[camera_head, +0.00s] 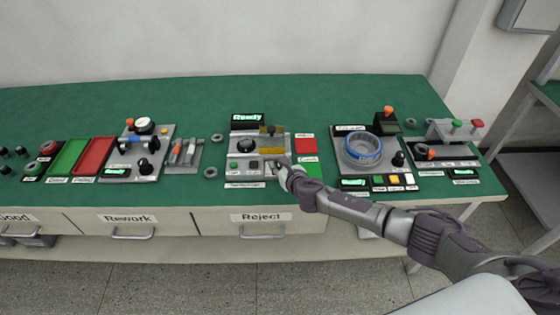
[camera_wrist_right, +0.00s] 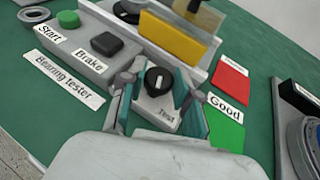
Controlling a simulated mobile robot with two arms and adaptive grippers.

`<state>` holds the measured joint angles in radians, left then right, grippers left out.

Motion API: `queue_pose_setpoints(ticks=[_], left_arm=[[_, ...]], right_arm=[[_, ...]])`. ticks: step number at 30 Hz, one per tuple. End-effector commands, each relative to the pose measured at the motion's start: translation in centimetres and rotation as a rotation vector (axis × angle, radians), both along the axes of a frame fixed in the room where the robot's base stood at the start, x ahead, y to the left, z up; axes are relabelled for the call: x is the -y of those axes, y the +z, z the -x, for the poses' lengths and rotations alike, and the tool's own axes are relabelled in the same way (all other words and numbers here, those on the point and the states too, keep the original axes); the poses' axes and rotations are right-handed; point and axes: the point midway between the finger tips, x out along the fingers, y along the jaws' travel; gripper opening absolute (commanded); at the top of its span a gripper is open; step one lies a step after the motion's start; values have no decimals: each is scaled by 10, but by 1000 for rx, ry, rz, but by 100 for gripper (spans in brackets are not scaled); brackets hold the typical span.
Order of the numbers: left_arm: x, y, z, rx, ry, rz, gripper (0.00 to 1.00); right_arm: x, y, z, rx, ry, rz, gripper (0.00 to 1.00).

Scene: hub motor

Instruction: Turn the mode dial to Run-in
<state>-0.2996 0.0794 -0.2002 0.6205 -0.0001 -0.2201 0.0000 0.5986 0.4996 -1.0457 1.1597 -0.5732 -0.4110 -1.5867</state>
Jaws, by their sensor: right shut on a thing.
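The mode dial (camera_wrist_right: 158,80) is a small black knob with a white mark, on the grey front panel of the bearing tester. In the head view the right gripper (camera_head: 282,168) is at the front right corner of the bearing tester (camera_head: 243,184) and hides the dial. My left gripper is in neither view.
The green Start button (camera_wrist_right: 68,19) and black Brake button (camera_wrist_right: 107,44) lie left of the dial. A yellow block (camera_wrist_right: 172,37) stands behind it. Red (camera_wrist_right: 230,82) and green "Good" (camera_wrist_right: 228,136) pads are close on the right. The display (camera_head: 247,118) reads "Ready".

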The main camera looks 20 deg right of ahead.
Motion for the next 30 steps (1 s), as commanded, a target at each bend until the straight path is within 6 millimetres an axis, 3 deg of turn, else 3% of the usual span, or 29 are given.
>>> queue_pose_setpoints(ticks=[6,13,30], left_arm=[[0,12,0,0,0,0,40],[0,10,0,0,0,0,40],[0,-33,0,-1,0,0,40]], right_arm=[[-6,1,1,-3,-206,-4,0],[-8,-2,0,-4,-426,-4,0],[-11,-5,-3,-2,-894,-1,0]])
